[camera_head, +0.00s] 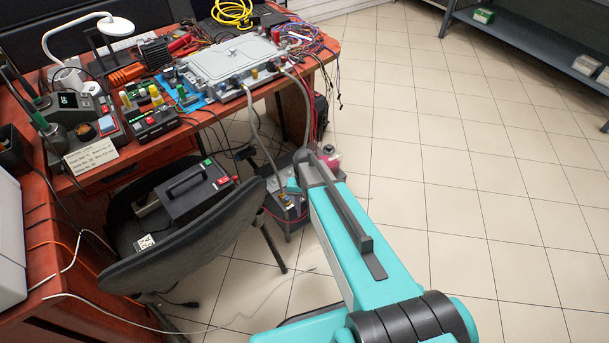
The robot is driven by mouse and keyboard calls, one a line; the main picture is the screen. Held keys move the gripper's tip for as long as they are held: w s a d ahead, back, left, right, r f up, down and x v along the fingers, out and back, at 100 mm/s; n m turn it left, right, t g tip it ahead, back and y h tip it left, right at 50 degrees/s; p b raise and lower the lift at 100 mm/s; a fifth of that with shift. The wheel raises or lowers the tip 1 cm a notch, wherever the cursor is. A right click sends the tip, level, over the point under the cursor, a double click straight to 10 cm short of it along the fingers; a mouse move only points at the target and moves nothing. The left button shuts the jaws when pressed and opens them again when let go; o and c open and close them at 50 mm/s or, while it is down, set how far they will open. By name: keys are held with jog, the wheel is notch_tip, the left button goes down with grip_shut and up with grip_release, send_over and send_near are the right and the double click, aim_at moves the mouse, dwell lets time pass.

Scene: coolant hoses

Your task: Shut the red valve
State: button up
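I cannot make out a red valve for certain. Two grey coolant hoses (262,140) run from fittings on the silver metal box (230,62) on the desk down to a dark grey unit (286,212) on the floor. That unit has brass-coloured fittings on top, and a pinkish-red cap (329,150) shows behind it. My teal arm reaches from the lower right to just beside this unit and covers part of it. A small teal piece left of the arm's far end may be part of my gripper (293,186). Its fingers are hidden.
A black chair (190,239) holding a black case (195,189) with a red switch stands left of the floor unit. The red-brown desk (95,178) is crowded with tools and wires. A loose cable lies on the floor. Tiled floor is clear at right, before a shelf (540,47).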

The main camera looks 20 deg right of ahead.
jog(key=s+a+f+n+g, duration=0.1)
jog(key=s+f+n, duration=0.1)
jog(key=s, duration=1.2)
jog(key=s+a+f+n+g, duration=0.2)
jog(key=s+f, duration=0.3)
jog(key=s, duration=1)
jog(key=shift+s+f+n, duration=0.15)
jog(key=shift+f+n, duration=0.15)
jog(key=shift+c, duration=1)
jog(key=shift+a, duration=0.1)
